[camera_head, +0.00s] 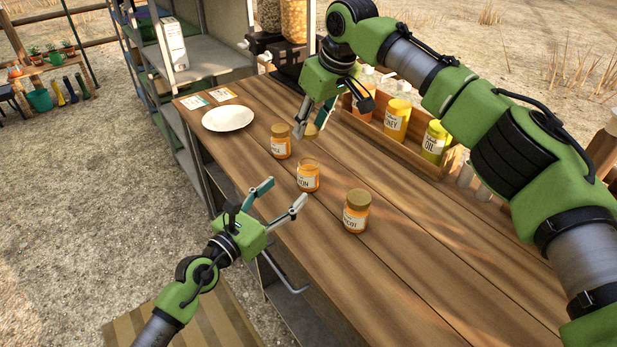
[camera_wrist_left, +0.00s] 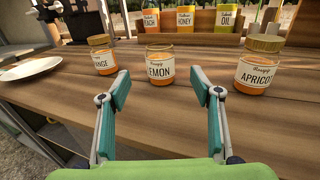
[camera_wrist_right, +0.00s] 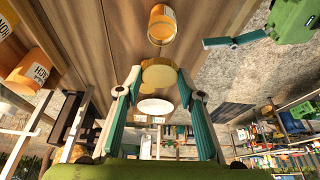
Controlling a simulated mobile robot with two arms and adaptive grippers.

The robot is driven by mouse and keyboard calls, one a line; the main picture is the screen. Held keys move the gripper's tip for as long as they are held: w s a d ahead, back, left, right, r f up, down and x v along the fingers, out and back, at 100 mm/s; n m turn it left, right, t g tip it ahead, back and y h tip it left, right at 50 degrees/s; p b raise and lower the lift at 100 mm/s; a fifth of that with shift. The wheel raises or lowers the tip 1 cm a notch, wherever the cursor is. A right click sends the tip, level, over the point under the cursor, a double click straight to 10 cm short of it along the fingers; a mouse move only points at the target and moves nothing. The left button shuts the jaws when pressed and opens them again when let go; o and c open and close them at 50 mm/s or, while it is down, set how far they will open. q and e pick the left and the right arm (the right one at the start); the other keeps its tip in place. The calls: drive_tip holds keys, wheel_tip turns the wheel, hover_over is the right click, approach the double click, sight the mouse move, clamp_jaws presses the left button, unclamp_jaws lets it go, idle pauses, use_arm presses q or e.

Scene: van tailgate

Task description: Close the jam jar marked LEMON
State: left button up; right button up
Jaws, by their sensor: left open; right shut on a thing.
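The LEMON jar (camera_head: 308,178) stands upright on the wooden table with its top open; it also shows in the left wrist view (camera_wrist_left: 159,68) and the right wrist view (camera_wrist_right: 162,27). My right gripper (camera_head: 314,122) is shut on a gold lid (camera_head: 311,131), held above the table behind the LEMON jar; the lid shows between the fingertips in the right wrist view (camera_wrist_right: 158,77). My left gripper (camera_head: 285,192) is open and empty at the table's near edge, in front of the LEMON jar, its fingers pointing towards it without touching.
The lidded ORANGE jar (camera_head: 280,142) stands behind left of LEMON, and the lidded APRICOT jar (camera_head: 356,212) to its right. A white plate (camera_head: 228,118) and cards (camera_head: 223,94) lie at the far left. A wooden crate (camera_head: 412,152) holds several containers at the back. The right foreground tabletop is clear.

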sight(302, 176)
use_arm(q)
drive_tip(key=x, duration=0.9)
clamp_jaws()
use_arm(e)
drive_tip(key=shift+d+f, duration=0.1)
drive_tip(key=shift+f, duration=2.4)
